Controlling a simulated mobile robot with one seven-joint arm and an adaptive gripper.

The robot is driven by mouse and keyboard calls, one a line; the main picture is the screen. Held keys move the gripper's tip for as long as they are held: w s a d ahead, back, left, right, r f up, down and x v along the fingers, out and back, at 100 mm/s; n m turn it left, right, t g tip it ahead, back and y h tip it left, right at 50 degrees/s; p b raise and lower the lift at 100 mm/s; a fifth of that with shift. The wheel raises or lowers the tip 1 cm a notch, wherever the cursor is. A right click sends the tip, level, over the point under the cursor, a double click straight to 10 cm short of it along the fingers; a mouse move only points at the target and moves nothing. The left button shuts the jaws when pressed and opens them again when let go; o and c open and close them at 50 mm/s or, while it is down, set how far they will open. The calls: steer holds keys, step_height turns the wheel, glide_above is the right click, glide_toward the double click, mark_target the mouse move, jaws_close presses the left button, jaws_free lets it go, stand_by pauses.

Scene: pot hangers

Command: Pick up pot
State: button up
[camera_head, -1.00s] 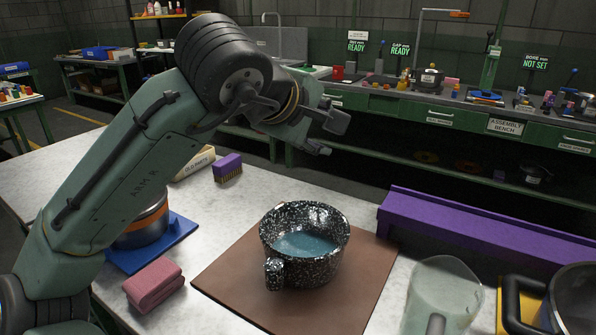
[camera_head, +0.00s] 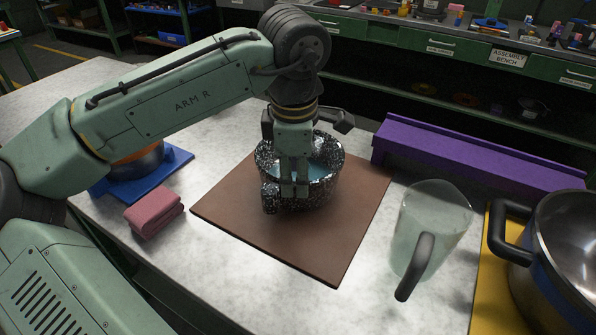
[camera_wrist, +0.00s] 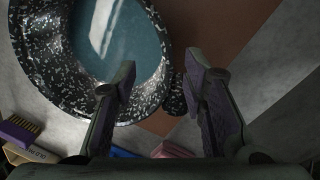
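The pot (camera_head: 327,185) is black with white speckles and holds bluish liquid. It stands upright on a brown mat (camera_head: 300,245). Its short speckled handle (camera_head: 269,197) points toward the front left. My gripper (camera_head: 295,190) points down in front of the pot and hides part of its wall and rim. In the wrist view, my gripper (camera_wrist: 160,75) is open with its fingers apart. The pot (camera_wrist: 60,70) fills the upper left there, and the left finger overlaps its edge. The handle (camera_wrist: 175,97) shows between the fingers; contact cannot be told.
A glass jug (camera_head: 430,225) and a large metal pot (camera_head: 570,250) on a yellow mat stand to the right. A purple rail (camera_head: 470,155) lies behind. A folded pink cloth (camera_head: 153,213) and a blue mat (camera_head: 178,163) lie left. The front table is bare.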

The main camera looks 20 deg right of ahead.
mark_target(295, 180)
steer(key=shift+w+f, duration=0.2)
steer(key=shift+f, duration=1.6)
jaws_close()
steer(key=shift+w+d+r, duration=0.1)
steer(key=shift+r, duration=0.05)
